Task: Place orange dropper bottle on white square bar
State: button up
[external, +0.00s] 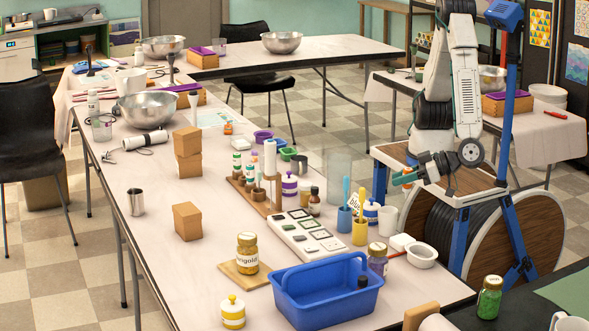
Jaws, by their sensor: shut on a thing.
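My gripper (400,179) is at the right, in the air beyond the table's right edge, with its teal fingers pointing left. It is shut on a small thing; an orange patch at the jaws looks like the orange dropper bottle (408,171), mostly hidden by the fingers. The white square bar (401,241) lies flat near the right edge of the long table, beside a white bowl. My gripper is above and apart from it.
A blue caddy (325,290) sits in front. A white tray of squares (305,235) lies left. The table's left part has free room.

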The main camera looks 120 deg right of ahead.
send_over(397, 239)
notch_tip(397, 239, down, 12)
jog(key=shift+s+d+f, duration=0.1)
dwell(0.4)
jog(key=shift+f, duration=0.2)
jog(key=o, duration=1)
jog(key=shift+r, duration=0.15)
